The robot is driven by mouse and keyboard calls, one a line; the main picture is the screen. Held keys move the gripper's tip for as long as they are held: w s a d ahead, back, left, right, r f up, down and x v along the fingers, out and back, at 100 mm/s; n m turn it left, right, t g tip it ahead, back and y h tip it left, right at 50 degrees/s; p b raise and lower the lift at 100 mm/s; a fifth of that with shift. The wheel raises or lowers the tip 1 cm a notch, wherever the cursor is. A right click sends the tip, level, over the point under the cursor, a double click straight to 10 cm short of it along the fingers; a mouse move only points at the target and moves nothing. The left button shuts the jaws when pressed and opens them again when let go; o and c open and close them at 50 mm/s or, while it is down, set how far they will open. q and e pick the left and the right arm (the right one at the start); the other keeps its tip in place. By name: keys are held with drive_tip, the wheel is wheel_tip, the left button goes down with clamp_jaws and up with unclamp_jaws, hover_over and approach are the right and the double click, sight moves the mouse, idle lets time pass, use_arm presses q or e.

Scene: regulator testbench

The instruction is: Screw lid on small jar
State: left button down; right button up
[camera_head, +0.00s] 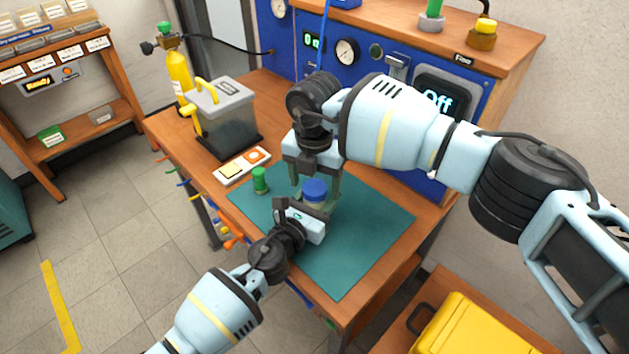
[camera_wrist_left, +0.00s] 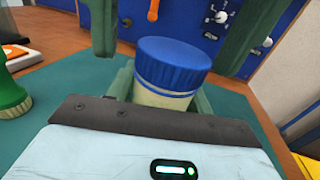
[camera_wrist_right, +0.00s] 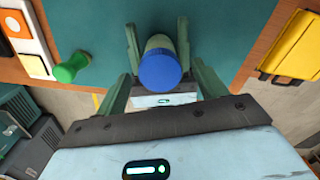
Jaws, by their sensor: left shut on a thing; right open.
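A small pale jar (camera_wrist_left: 160,98) stands on the teal mat (camera_head: 365,240) with a blue ribbed lid (camera_wrist_left: 175,62) on its top. The lid also shows in the head view (camera_head: 315,189) and the right wrist view (camera_wrist_right: 159,70). Whether its thread is engaged cannot be told. My left gripper (camera_head: 306,210) is shut on the jar's body, low and from the near side. My right gripper (camera_head: 318,180) is above, pointing down, with open fingers on either side of the lid. In the right wrist view, gaps show between its fingers and the lid.
A grey box with yellow handles (camera_head: 225,115) is farther back. The blue instrument panel (camera_head: 300,50) rises behind. The mat's right side is clear.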

wheel_tip(320, 180, up, 12)
drive_tip(key=shift+f, duration=0.15)
idle(0.4)
use_arm(q)
drive_tip(key=c, duration=0.5)
unclamp_jaws()
drive_tip(key=p+v, duration=0.1)
drive_tip(key=v, duration=0.5)
drive_tip(key=shift+s+a, duration=0.15)
drive_tip(key=shift+s, duration=0.05)
drive_tip(key=shift+s+a, duration=0.3)
drive_tip(key=shift+s, duration=0.3)
use_arm(e)
wheel_tip(320, 180, up, 3)
drive_tip(key=shift+f, duration=0.15)
